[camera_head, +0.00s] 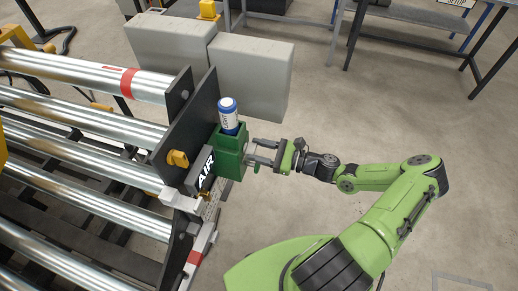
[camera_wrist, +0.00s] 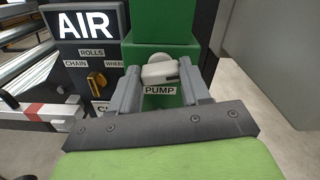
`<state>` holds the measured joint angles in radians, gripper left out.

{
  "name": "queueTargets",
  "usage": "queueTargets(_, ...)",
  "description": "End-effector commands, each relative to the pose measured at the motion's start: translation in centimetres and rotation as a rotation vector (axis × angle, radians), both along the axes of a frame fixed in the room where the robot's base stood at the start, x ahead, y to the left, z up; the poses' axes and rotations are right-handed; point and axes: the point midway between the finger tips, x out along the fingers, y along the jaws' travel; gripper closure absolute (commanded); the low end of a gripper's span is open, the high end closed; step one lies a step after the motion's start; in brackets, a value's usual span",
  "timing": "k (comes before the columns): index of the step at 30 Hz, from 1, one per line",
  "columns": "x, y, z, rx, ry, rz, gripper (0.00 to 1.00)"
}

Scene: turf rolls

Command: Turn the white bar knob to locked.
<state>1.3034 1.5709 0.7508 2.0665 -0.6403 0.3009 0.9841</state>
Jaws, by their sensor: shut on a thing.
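The white bar knob (camera_wrist: 159,71) is on the front of the green pump box (camera_wrist: 160,25), just above a label reading PUMP. The bar lies nearly level, its right end slightly higher. My gripper (camera_wrist: 160,76) is shut on the knob, one finger at each end of the bar. In the head view my gripper (camera_head: 253,154) reaches from the right to the green box (camera_head: 226,160); the knob cannot be made out there. No locked mark is readable in either view.
A blue and white can (camera_head: 228,116) stands on the green box. Left of the box is an AIR panel (camera_wrist: 88,38) with a yellow knob (camera_wrist: 97,84). Grey cabinets (camera_head: 250,72) stand behind, and steel rollers (camera_head: 85,120) lie left.

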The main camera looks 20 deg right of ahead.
Motion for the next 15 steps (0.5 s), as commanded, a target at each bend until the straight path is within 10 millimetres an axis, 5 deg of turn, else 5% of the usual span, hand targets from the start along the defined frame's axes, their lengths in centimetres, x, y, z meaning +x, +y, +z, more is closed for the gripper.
queueTargets(15,-0.16,0.12,-0.16,-0.286,-0.393,0.002,0.84)
